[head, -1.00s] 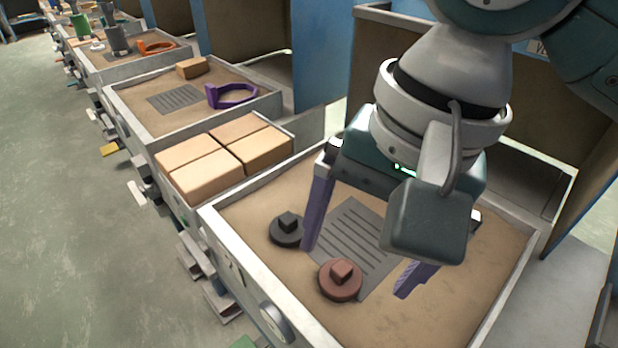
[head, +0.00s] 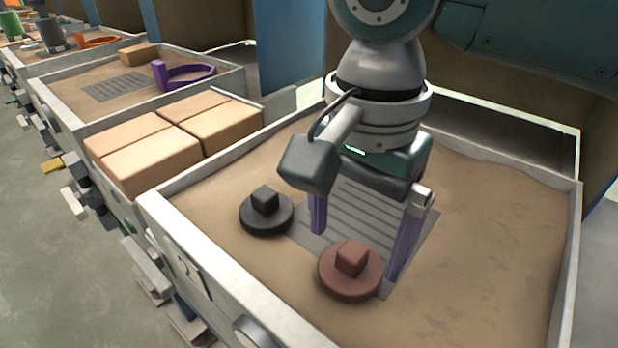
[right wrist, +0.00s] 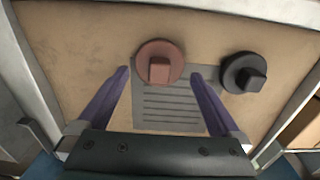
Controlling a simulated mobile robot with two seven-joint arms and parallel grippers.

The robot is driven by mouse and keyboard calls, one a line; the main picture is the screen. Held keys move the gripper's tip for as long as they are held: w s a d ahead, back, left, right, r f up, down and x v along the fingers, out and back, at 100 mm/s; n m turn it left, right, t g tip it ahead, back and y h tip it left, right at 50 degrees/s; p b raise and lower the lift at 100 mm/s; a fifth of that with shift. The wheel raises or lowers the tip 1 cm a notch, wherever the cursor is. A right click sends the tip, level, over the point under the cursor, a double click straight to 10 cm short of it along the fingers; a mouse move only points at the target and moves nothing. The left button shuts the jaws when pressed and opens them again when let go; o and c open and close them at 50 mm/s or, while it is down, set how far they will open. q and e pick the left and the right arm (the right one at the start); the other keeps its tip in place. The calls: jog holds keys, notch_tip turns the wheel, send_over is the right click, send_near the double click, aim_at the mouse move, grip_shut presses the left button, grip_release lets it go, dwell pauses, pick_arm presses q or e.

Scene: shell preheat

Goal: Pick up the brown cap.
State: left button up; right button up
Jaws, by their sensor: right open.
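The brown cap (head: 350,271), a reddish-brown disc with a square knob on top, lies in the near sand-filled tray, partly over the grey grooved plate. My right gripper (head: 357,250) is open and empty above the tray, behind the brown cap in the head view. In the right wrist view the brown cap (right wrist: 160,64) lies ahead of the two purple fingers, about midway between their tips. A black cap (head: 266,211) of the same shape lies to its left in the head view. My left gripper is not in view.
The near tray's raised pale rim (head: 228,275) surrounds the sand. The grooved plate (head: 350,205) lies under my right gripper. Tan blocks (head: 150,160) fill the bin on the left. Bare sand is free at the right.

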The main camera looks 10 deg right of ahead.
aim_at(353, 250)
notch_tip(353, 250, down, 4)
jog(key=shift+s+r+b, duration=0.15)
jog(key=shift+r+b, duration=0.05)
jog(key=shift+b, duration=0.3)
jog(key=shift+c, duration=0.2)
jog(key=c, duration=1)
